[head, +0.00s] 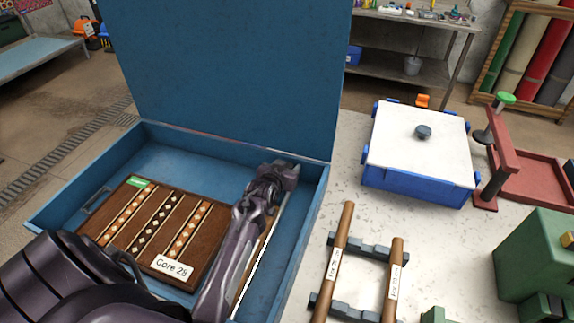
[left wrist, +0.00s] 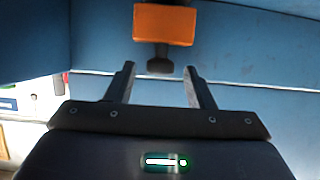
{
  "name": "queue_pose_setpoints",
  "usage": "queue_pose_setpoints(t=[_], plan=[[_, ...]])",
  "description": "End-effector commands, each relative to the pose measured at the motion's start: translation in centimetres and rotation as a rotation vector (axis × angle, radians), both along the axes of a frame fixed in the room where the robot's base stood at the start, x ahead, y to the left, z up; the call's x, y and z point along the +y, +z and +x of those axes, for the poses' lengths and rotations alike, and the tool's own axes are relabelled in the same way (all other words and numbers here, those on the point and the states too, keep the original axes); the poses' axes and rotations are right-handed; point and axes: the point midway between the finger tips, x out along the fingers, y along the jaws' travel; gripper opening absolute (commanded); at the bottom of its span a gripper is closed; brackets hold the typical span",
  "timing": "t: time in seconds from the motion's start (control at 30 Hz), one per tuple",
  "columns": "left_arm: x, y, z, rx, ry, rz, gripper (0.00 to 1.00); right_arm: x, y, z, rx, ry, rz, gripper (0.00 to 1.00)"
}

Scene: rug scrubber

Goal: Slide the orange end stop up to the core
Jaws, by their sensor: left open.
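The orange end stop (left wrist: 163,24) shows in the left wrist view as an orange block with a dark knob on a stem (left wrist: 160,60). It is near the blue wall of the case, and I cannot make it out in the head view. My left gripper (head: 288,168) is at the far right corner of the case; in the left wrist view it (left wrist: 160,68) is open, with the knob ahead between its fingertips. Contact cannot be told. The core (head: 150,228), a brown patterned board labelled "Core 28", lies in the case at the left. My right gripper is not in view.
The blue case (head: 60,197) has its lid (head: 240,60) raised at the back. Two brown rods (head: 335,255) rest on grey supports to the right. A blue box with a white lid (head: 415,140), a red frame (head: 505,165) and a green block (head: 535,255) stand farther right.

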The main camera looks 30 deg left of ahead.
Motion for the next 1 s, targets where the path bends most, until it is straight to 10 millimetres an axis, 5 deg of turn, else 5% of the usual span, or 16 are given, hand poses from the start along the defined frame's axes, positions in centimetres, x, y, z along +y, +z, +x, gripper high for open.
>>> queue_pose_setpoints(t=[0.4,0.77,1.0], plan=[[0.20,-0.28,0.67,-0.001,0.001,0.001,0.48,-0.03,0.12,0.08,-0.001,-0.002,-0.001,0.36],[0.18,-0.28,0.66,0.000,0.000,0.000,0.01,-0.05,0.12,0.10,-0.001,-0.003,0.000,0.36],[0.16,-0.28,0.64,0.000,0.000,0.000,0.00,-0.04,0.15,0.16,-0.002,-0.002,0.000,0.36]])
